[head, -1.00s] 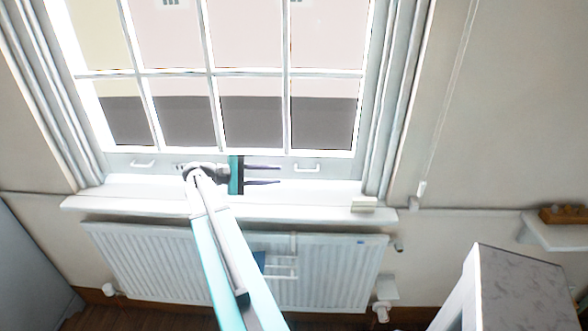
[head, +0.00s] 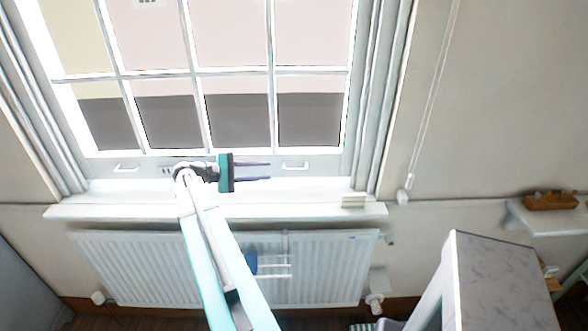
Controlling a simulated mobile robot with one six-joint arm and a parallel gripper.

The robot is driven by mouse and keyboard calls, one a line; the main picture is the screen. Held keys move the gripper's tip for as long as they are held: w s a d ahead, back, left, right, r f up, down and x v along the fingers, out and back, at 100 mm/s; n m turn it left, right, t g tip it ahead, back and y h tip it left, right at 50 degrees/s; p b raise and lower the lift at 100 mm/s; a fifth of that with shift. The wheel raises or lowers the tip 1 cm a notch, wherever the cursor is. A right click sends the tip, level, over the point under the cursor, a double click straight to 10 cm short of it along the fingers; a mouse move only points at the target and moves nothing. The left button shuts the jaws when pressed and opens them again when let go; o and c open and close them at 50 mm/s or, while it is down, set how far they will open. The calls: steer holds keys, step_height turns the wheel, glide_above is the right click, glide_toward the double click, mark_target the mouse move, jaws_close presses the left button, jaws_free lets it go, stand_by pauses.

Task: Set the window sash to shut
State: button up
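The window sash (head: 240,168) is a white frame with several panes, with two small handles on its bottom rail. The left handle (head: 126,168) and the right handle (head: 295,165) are both in view. The bottom rail sits just above the white sill; I cannot tell whether a narrow gap remains under it. My gripper (head: 269,171) is in front of the bottom rail, its two dark fingers apart and pointing right. The fingertips are just left of the right handle in the picture. Nothing shows between them. Depth to the rail is unclear.
The sill (head: 120,211) bears a small pale block (head: 353,200) at its right. A white radiator (head: 150,270) is below. A grey-topped cabinet (head: 500,275) stands at right front. A wall shelf (head: 545,217) holds a wooden tray (head: 550,201). A cord hangs right of the window.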

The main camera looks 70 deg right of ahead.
mark_target(293, 169)
steer(key=p+x, duration=0.4)
steer(key=x, duration=0.8)
steer(key=shift+a, duration=0.1)
jaws_close()
